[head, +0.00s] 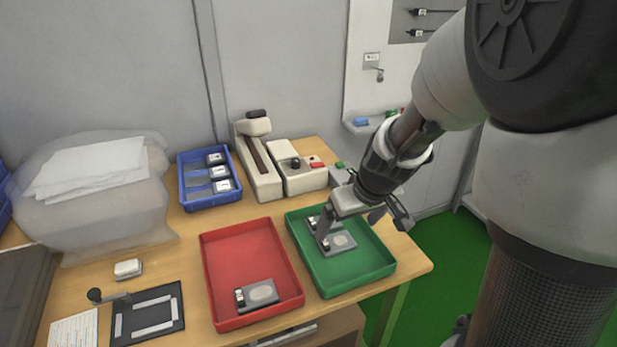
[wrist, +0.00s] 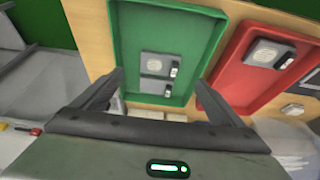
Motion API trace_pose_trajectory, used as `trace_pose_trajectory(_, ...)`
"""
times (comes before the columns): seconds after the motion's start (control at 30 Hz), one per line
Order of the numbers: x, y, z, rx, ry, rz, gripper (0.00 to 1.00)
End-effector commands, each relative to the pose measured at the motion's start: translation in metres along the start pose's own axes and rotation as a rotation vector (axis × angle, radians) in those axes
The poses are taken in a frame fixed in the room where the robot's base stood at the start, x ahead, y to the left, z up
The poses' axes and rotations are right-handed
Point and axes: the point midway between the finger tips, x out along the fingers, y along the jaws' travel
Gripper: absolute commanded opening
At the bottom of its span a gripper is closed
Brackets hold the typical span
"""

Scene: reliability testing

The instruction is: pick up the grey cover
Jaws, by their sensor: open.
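Two grey flat pieces lie side by side in the green tray (head: 375,275). The nearer piece (head: 343,242) has a pale oval; the farther one is partly hidden by my gripper. Both show in the wrist view, an upper piece (wrist: 153,59) and a lower piece (wrist: 150,86), each with a black-and-white end. A similar grey piece (head: 263,293) lies in the red tray (head: 238,311). I cannot tell which is the grey cover. My gripper (head: 362,226) is open and empty over the green tray. Its fingers (wrist: 160,80) are spread wide around the pair's position, apart from them.
A blue bin (head: 207,202) holds several similar pieces behind the red tray. White bench devices (head: 262,180) stand behind the trays. A small pale box (head: 128,268), a black fixture (head: 147,314) and a wrapped stack (head: 95,205) are at left. The table's right edge is close to the green tray.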

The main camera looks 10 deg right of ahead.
Motion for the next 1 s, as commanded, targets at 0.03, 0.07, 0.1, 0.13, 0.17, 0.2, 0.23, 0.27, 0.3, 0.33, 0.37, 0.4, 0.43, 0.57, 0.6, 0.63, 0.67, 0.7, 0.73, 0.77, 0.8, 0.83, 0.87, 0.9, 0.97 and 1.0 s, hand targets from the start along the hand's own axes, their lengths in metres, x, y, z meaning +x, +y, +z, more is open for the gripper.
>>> trace_pose_trajectory(0.03,0.015,0.000,0.002,-0.001,-0.003,-0.001,0.92)
trace_pose_trajectory(0.07,0.020,0.000,0.002,-0.001,-0.003,0.000,0.92)
trace_pose_trajectory(0.1,0.026,0.000,0.002,0.001,-0.003,-0.001,0.92)
trace_pose_trajectory(0.13,0.029,0.000,0.002,0.001,-0.002,0.000,0.92)
trace_pose_trajectory(0.17,0.033,0.000,0.001,0.000,-0.002,0.000,0.92)
trace_pose_trajectory(0.2,0.036,0.000,0.001,0.000,-0.002,0.000,0.92)
trace_pose_trajectory(0.23,0.038,0.000,0.001,0.000,-0.001,0.000,0.92)
trace_pose_trajectory(0.27,0.039,0.000,0.001,0.000,-0.001,0.000,0.92)
trace_pose_trajectory(0.3,0.040,0.000,0.000,0.001,0.000,0.000,0.92)
trace_pose_trajectory(0.33,0.042,0.000,0.000,0.001,0.000,0.000,0.92)
trace_pose_trajectory(0.37,0.044,0.000,0.000,0.000,-0.001,0.000,0.92)
trace_pose_trajectory(0.4,0.048,0.000,0.000,0.000,-0.001,0.000,0.92)
trace_pose_trajectory(0.43,0.053,0.000,0.000,0.000,-0.002,0.000,0.92)
trace_pose_trajectory(0.57,0.074,0.000,-0.001,0.000,-0.003,-0.001,0.92)
trace_pose_trajectory(0.6,0.080,0.000,-0.001,0.000,-0.002,-0.001,0.92)
trace_pose_trajectory(0.63,0.084,0.000,-0.001,-0.001,-0.001,0.000,0.92)
trace_pose_trajectory(0.67,0.086,0.000,-0.002,-0.001,0.000,0.000,0.92)
trace_pose_trajectory(0.7,0.089,0.000,-0.002,-0.001,0.000,0.000,0.92)
trace_pose_trajectory(0.73,0.091,0.000,-0.002,0.000,0.000,0.000,0.92)
trace_pose_trajectory(0.77,0.092,0.000,-0.002,0.000,0.000,0.000,0.92)
trace_pose_trajectory(0.8,0.092,0.000,-0.002,0.000,0.001,0.000,0.92)
trace_pose_trajectory(0.83,0.092,0.000,-0.003,0.000,0.001,0.000,0.92)
trace_pose_trajectory(0.87,0.092,0.000,-0.003,0.000,0.001,0.000,0.92)
trace_pose_trajectory(0.9,0.092,0.000,-0.003,0.000,0.001,0.000,0.92)
trace_pose_trajectory(0.97,0.092,0.000,-0.003,0.000,0.001,0.000,0.92)
trace_pose_trajectory(1.0,0.092,0.000,-0.003,0.000,0.001,0.000,0.91)
